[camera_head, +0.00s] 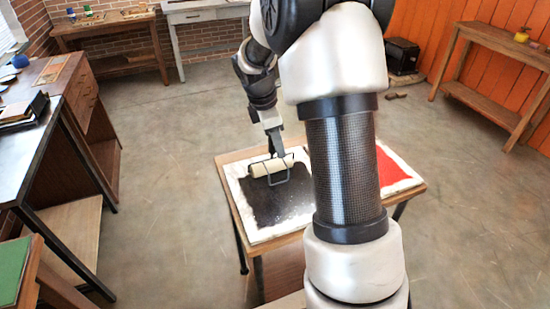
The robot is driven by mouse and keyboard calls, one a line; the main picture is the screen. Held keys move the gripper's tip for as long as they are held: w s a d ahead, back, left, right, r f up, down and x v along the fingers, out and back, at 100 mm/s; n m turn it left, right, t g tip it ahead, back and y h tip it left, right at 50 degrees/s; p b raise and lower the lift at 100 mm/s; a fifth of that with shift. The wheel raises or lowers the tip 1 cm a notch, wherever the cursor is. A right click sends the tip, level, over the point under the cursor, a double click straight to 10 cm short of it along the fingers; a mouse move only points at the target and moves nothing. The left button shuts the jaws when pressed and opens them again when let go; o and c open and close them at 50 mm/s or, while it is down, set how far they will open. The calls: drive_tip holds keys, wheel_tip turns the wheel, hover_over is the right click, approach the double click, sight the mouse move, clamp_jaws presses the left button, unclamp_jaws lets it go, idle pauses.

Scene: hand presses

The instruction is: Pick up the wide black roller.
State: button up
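A wide roller (267,168) with a pale cream cylinder and a dark wire frame lies on the black ink patch (283,206) of a white slab on the small table. Its cylinder looks pale rather than black. My gripper (278,153) points down at the roller's far right side, over the frame or handle. The fingers are small and overlap the roller's dark parts, so I cannot tell whether they are open or shut on it. My arm crosses the middle of the view and hides part of the table.
The small wooden table (419,188) also bears a red ink patch (390,172), partly behind my arm. A desk (27,160) stands at the left, benches (110,22) at the back, and a wooden bench (500,42) at the right. Grey floor (165,200) left of the table is clear.

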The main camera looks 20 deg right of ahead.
drive_tip(key=shift+w+d+f, duration=0.1)
drive_tip(key=shift+f, duration=0.35)
drive_tip(key=shift+c, duration=0.2)
drive_tip(key=c, duration=1)
drive_tip(key=shift+r, duration=0.15)
